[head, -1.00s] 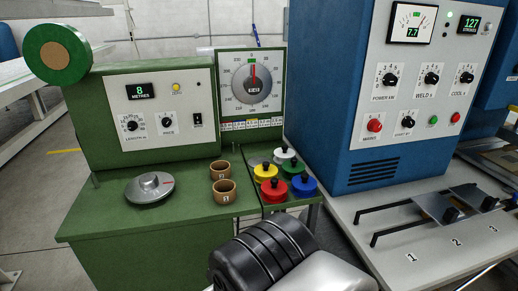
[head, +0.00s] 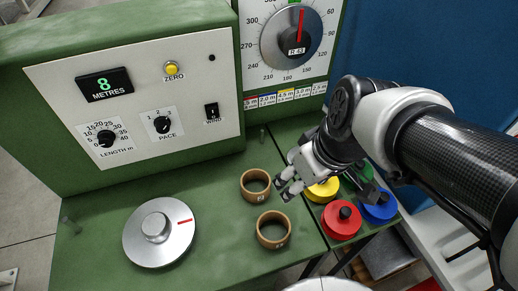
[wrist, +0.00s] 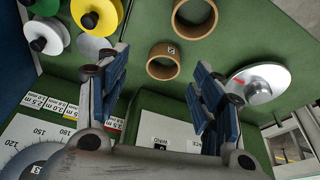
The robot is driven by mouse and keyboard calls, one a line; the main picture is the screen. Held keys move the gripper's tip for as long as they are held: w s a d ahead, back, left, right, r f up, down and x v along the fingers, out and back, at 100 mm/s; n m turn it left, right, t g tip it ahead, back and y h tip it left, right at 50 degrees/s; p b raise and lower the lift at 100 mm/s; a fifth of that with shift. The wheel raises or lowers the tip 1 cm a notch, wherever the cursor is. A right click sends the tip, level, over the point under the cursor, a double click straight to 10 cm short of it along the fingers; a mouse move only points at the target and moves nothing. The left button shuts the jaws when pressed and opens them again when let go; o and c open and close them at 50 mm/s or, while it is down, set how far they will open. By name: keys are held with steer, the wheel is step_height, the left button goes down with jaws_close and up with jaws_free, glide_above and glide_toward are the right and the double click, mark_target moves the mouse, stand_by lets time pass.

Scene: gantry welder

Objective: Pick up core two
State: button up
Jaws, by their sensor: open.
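Core two (head: 249,197) is a short brown tube with a small 2 on its side. It stands upright on the green bench top, behind the other brown core (head: 267,244). My gripper (head: 284,187) is open and empty, just right of core two in the head view, its fingers pointing towards it. In the wrist view core two (wrist: 158,48) shows beyond and between my open fingers (wrist: 158,66), apart from them. The other core (wrist: 178,18) lies farther up in that view. Its label is too small to read.
A silver dial knob (head: 158,232) stands left of the cores. Yellow (head: 322,190), red (head: 341,222) and blue (head: 380,208) knobbed discs stand right, partly under my arm. The green cabinet with its control panel (head: 130,95) rises behind. Bare bench lies between dial and cores.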

steer(key=o, duration=0.6)
steer(key=w+a+n+p, duration=0.1)
steer(key=w+n+p, duration=0.1)
steer(key=w+a+f+n+g+p, duration=0.1)
steer(key=w+a+n, duration=0.1)
steer(key=w, duration=0.1)
steer(key=w+a+f+n+y+p, duration=0.1)
steer(key=w+n+p, duration=0.1)
steer(key=w, duration=0.1)
steer(key=shift+a+g+p, duration=0.25)
steer(key=shift+g+p, duration=0.05)
steer(key=shift+p, duration=0.05)
steer(key=shift+o, duration=0.2)
steer(key=b, duration=0.3)
glide_toward(253, 189)
steer(key=shift+s+f+n, duration=0.1)
steer(key=shift+s+n, duration=0.2)
steer(key=shift+s, duration=0.05)
steer(key=shift+w+b+x, duration=0.2)
steer(key=shift+b+x, duration=0.3)
steer(key=shift+x, duration=1)
steer(key=shift+w+b+x, duration=0.2)
steer(key=shift+b+x, duration=0.25)
steer(key=shift+x, duration=1.1)
